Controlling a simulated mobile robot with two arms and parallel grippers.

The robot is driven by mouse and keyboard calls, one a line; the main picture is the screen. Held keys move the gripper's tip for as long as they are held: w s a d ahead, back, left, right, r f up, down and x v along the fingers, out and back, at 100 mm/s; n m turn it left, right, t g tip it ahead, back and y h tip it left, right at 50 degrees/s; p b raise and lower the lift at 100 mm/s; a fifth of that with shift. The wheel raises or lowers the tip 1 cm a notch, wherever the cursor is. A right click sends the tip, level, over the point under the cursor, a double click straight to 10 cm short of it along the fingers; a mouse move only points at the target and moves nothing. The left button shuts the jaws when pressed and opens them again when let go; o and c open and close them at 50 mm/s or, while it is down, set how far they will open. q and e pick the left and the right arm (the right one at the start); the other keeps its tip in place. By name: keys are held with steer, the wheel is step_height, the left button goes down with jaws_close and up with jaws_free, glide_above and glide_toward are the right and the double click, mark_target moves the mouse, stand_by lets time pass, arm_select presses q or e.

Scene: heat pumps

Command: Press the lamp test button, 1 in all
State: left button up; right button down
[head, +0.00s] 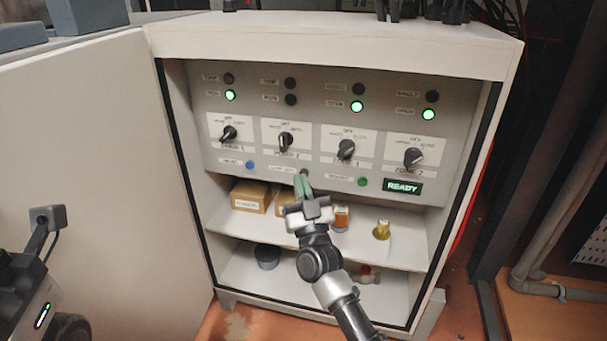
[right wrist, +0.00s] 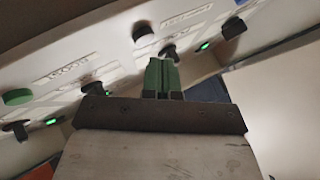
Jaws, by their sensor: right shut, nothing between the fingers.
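The lamp test button (head: 305,172) is a small dark round button in the bottom row of the control panel (head: 330,120), between a blue and a green button. It also shows in the right wrist view (right wrist: 142,30), beside its white label. My right gripper (head: 303,185) is shut and empty, with green fingertips pointing at the panel right by this button. In the right wrist view the fingertips (right wrist: 162,70) lie just below the button in the picture. I cannot tell whether they touch it. Part of my left arm shows at the left edge; its fingers are out of sight.
A blue button (head: 250,165) and a green button (head: 362,182) flank it. Rotary knobs sit above, with several lit green lamps. A READY display (head: 402,187) is at lower right. Shelves below hold a cardboard box (head: 250,197) and a brass part (head: 381,230). The cabinet door (head: 100,150) stands open at left.

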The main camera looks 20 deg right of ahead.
steer(key=shift+w, duration=0.1)
stand_by(0.3)
steer(key=shift+w+d, duration=0.25)
